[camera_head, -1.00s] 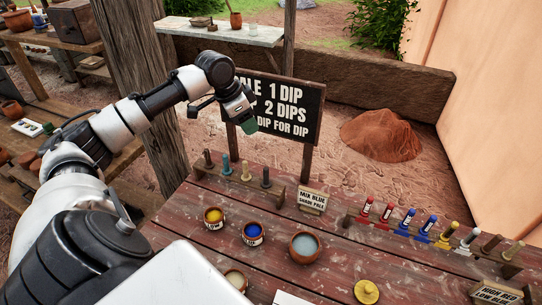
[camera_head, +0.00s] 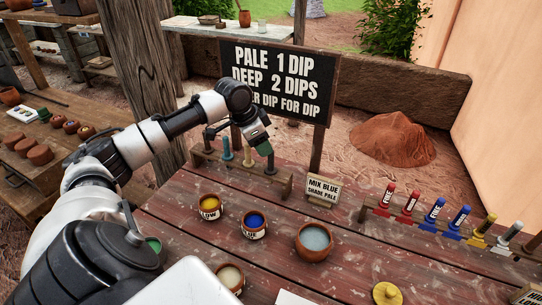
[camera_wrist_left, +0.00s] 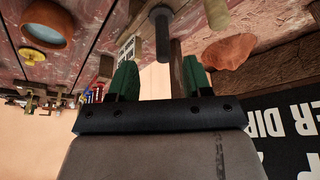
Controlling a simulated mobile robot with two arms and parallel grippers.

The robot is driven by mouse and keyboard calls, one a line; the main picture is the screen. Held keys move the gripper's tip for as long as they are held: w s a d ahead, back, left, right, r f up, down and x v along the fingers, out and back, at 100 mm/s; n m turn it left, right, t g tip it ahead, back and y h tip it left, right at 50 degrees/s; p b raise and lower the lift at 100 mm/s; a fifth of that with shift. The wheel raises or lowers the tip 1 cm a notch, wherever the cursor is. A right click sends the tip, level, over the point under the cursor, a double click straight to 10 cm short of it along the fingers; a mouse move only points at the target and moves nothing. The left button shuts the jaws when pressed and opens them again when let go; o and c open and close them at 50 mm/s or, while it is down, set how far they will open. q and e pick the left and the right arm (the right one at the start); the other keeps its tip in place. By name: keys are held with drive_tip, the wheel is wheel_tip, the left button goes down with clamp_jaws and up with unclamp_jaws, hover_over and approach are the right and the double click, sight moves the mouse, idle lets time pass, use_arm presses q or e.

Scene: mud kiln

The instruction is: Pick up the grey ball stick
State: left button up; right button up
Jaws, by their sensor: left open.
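A wooden rack (camera_head: 232,167) on the table holds several upright sticks. The dark grey stick (camera_head: 270,165) stands at the rack's right end; I take it for the grey ball stick, though no ball shape is clear. My left gripper (camera_head: 262,146) is just above it, open and empty, green fingertips pointing down. In the left wrist view the dark grey stick (camera_wrist_left: 162,35) lies ahead of the gap between the open fingers (camera_wrist_left: 159,78), apart from both. A cream stick (camera_head: 248,156) and a teal stick (camera_head: 226,148) stand left of it. My right gripper is not in view.
Yellow (camera_head: 209,208), blue (camera_head: 254,223) and pale (camera_head: 314,241) pots stand in front of the rack. A small sign (camera_head: 322,189) is right of it, and a black board (camera_head: 280,80) rises behind. Coloured tubes (camera_head: 435,210) line another rack at the right.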

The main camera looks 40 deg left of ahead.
sight(273, 169)
use_arm(q)
drive_tip(key=x, duration=0.3)
drive_tip(key=shift+w, duration=0.3)
drive_tip(key=p+x, duration=0.1)
drive_tip(key=x, duration=0.3)
drive_tip(key=shift+w, duration=0.2)
drive_tip(key=shift+c, duration=0.4)
clamp_jaws()
wheel_tip(273, 169, up, 10)
drive_tip(key=shift+b, duration=0.35)
drive_tip(key=shift+r, duration=0.1)
